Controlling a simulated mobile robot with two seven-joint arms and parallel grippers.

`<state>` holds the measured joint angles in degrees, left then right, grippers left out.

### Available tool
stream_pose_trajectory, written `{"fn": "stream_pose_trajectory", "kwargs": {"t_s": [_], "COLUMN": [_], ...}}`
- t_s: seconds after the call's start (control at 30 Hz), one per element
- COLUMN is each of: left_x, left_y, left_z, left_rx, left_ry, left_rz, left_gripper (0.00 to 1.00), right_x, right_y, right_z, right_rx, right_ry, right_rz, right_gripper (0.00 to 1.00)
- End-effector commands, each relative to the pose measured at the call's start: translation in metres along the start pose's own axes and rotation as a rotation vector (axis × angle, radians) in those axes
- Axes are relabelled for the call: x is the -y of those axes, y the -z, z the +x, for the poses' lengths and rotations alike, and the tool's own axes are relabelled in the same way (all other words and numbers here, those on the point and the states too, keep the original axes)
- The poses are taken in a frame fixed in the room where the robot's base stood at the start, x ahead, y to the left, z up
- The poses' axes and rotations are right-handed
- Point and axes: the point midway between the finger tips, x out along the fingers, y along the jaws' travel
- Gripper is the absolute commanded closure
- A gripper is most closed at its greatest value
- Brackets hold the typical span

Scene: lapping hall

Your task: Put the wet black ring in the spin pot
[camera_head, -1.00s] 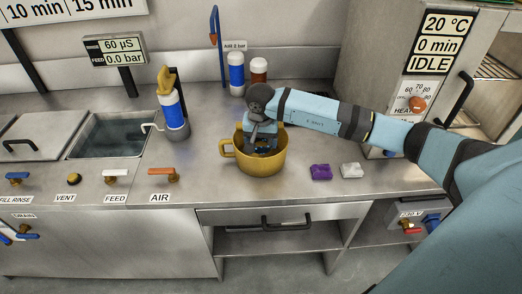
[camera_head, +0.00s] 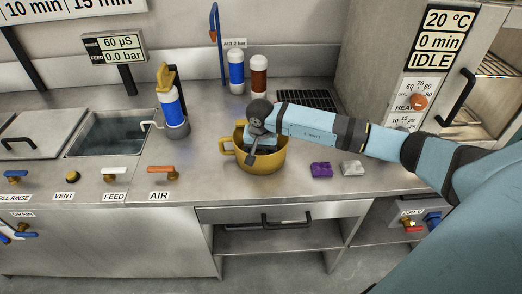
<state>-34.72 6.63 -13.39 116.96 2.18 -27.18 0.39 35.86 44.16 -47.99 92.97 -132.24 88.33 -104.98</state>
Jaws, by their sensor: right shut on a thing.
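A yellow pot (camera_head: 268,165) with a handle on its left side stands upright on the steel bench near the middle of the view. My right gripper (camera_head: 251,159) reaches to the pot from above and is tilted, its dark fingers overlapping the pot's near rim. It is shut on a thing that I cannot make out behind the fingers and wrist. The pot's inside looks dark and is partly covered by my gripper. I cannot clearly see a black ring. My left gripper is not in view.
A purple block (camera_head: 321,170) and a pale block (camera_head: 352,168) lie right of the pot. A blue bottle (camera_head: 236,72) and a brown bottle (camera_head: 258,74) stand behind, left of a black grate (camera_head: 307,100). An open basin (camera_head: 115,132) lies left.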

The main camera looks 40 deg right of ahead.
Motion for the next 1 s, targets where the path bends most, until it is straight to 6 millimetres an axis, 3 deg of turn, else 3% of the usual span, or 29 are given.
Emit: {"fn": "stream_pose_trajectory", "kwargs": {"t_s": [0.17,0.2,0.3,0.67,0.8,1.0], "left_x": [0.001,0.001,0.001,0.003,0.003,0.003], "left_y": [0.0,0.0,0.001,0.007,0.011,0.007], "left_z": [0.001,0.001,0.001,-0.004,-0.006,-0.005], "left_rx": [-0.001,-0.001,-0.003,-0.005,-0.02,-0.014], "left_ry": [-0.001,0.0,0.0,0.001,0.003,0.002], "left_rz": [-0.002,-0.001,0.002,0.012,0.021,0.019], "left_gripper": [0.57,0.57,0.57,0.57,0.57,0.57], "right_x": [0.0,0.0,0.0,0.0,0.0,0.0], "right_y": [0.0,0.0,0.0,0.0,0.003,0.003], "right_z": [0.002,0.002,0.002,-0.005,-0.023,-0.07], "right_rx": [-0.001,-0.001,0.0,0.001,-0.003,-0.004], "right_ry": [0.001,0.0,0.0,0.0,0.002,0.002], "right_rz": [0.001,0.001,0.001,0.001,0.0,0.0], "right_gripper": [0.53,0.2,0.01,0.01,0.01,0.01]}}
